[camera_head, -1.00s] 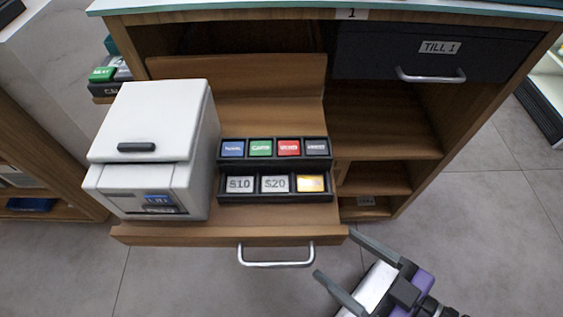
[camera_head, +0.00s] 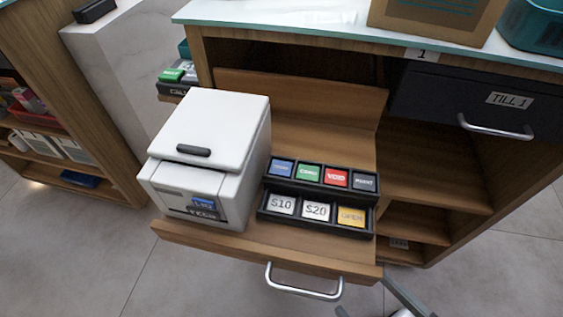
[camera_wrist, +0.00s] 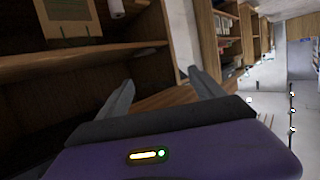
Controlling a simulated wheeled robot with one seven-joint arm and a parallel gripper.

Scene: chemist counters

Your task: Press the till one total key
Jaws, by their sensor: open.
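The till one key block (camera_head: 318,205) is black and sits on a pulled-out wooden shelf, right of a white till printer (camera_head: 205,160). Its back row holds a blue key (camera_head: 281,167), a green key (camera_head: 309,172), a red key (camera_head: 336,178) that seems to read VOID, and a dark key (camera_head: 364,182). The front row has $10, $20 and a yellow OPEN key (camera_head: 351,216). The blue, green and dark labels are too blurred to read surely. My gripper (camera_head: 362,294) is open and empty at the bottom edge, in front of the shelf; its fingers also show in the wrist view (camera_wrist: 160,77).
The shelf (camera_head: 290,257) has a silver handle (camera_head: 303,282) at its front. A dark drawer (camera_head: 450,103) labelled TILL 1 is at the right, with its own handle. A box (camera_head: 440,18) stands on the counter. Grey floor is open in front.

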